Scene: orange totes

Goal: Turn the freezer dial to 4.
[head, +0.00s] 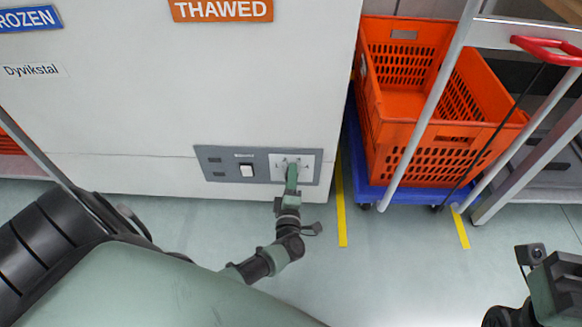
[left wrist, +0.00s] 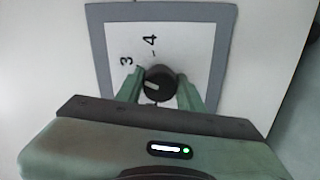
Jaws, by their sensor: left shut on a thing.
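The freezer (head: 200,90) is a white cabinet with a grey control panel (head: 220,174) low on its front. The black dial (left wrist: 158,76) sits on a white plate (left wrist: 195,45) with a grey border. The numbers 3 and 4 show above it in the left wrist view; other marks are hidden by my gripper. A pale pointer mark shows on the dial's left part, and I cannot tell exactly which number it points to. My left gripper (head: 291,173) is shut on the dial, one green finger on each side. My right gripper (head: 548,285) is partly in view at the bottom right, away from the freezer.
A white switch (head: 246,170) is left of the dial plate. An orange tote (head: 440,130) stands on a blue dolly (head: 368,190) to the right, behind a metal cart frame (head: 430,100). Yellow tape (head: 341,210) marks the open floor in front.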

